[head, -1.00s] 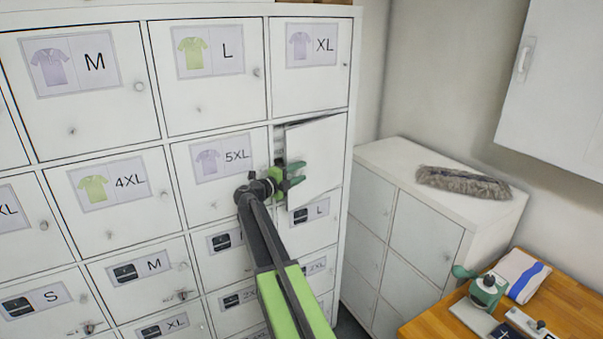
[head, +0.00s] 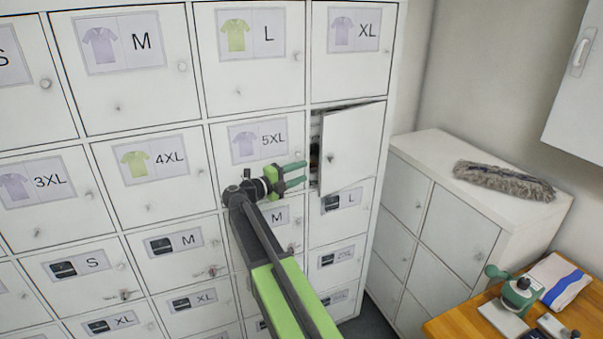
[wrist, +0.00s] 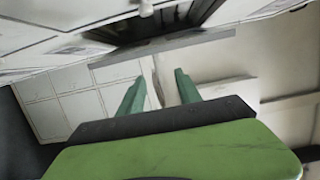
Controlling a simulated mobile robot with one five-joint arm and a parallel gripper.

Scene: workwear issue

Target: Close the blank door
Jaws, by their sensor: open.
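The blank door (head: 352,148) is a plain white locker door without a label, below the XL door in the right column. It stands ajar, with a dark gap along its left edge and top. A small knob sits near its left edge. My gripper (head: 304,175) is open and empty, just left of the door's free edge and in front of the 5XL door (head: 256,142). I cannot tell whether a fingertip touches the door. In the wrist view the two green fingers (wrist: 158,92) are apart with nothing between them, and a dark opening (wrist: 165,25) shows above them.
Shut, labelled locker doors surround the blank door, such as the XL door (head: 353,40) above. A low white cabinet (head: 440,205) with a grey duster (head: 505,180) on top stands to the right. A wooden table (head: 455,325) with a green-handled device (head: 518,288) is at lower right.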

